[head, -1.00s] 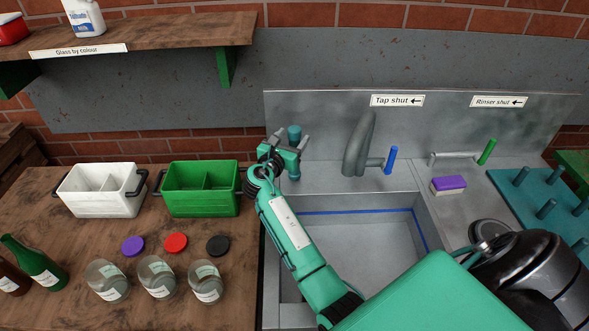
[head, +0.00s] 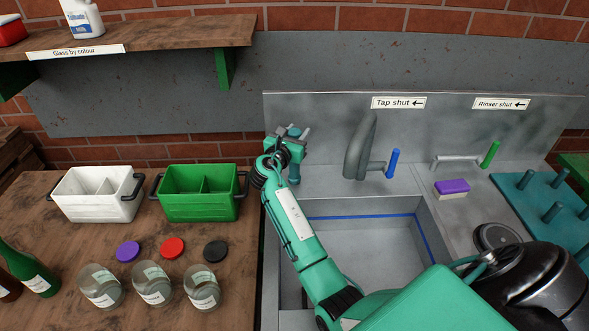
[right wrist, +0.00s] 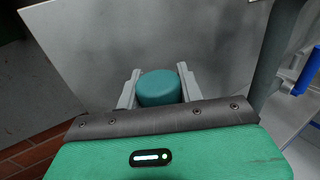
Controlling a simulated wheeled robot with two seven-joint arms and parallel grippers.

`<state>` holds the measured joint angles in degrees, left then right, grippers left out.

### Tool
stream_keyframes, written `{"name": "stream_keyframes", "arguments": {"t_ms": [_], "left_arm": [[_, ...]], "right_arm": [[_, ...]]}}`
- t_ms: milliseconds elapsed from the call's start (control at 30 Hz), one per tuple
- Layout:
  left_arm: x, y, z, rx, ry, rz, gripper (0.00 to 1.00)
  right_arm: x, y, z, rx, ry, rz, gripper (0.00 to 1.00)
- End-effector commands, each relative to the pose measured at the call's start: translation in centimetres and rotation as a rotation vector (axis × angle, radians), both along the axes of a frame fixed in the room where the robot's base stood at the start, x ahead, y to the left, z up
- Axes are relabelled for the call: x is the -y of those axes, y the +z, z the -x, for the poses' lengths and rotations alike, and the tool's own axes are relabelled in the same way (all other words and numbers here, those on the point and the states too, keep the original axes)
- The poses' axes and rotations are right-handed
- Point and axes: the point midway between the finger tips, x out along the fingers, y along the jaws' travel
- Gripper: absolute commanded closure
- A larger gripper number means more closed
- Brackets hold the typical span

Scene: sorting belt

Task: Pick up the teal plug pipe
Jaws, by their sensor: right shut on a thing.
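The teal plug pipe (right wrist: 159,88) is a short upright cylinder with a rounded top edge in the right wrist view. My right gripper (right wrist: 158,90) has a finger on each side of it and is shut on it. In the head view the pipe (head: 294,132) shows small at the far end of my right arm, partly hidden by the gripper (head: 293,136), at the back left of the sink. Whether the pipe's lower end touches the sink top cannot be told. My left gripper is not in view.
The tap (head: 362,150) with a blue lever (head: 392,162) stands right of the gripper. The sink basin (head: 425,215) lies in front. A green crate (head: 200,212) and a white crate (head: 98,212) stand left, with several jars and lids before them. A purple sponge (head: 452,187) lies right.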

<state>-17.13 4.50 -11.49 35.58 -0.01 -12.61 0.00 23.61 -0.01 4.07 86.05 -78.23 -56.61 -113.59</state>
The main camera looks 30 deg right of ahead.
Motion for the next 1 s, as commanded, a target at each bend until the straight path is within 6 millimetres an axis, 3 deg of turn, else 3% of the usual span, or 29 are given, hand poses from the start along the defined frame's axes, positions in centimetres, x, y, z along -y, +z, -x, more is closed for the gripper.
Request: {"name": "stream_keyframes", "arguments": {"t_ms": [267, 467, 1000], "left_arm": [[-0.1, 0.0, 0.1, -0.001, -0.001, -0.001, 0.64], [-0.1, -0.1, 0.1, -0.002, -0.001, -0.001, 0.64], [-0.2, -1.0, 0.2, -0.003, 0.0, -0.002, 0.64]], "right_arm": [[0.0, 0.4, 0.0, 0.001, 0.0, -0.001, 1.0], [0.0, 2.8, 0.0, 0.004, 0.0, 0.0, 1.0], [0.0, 16.9, 0.0, 0.006, 0.0, 0.0, 1.0]]}}
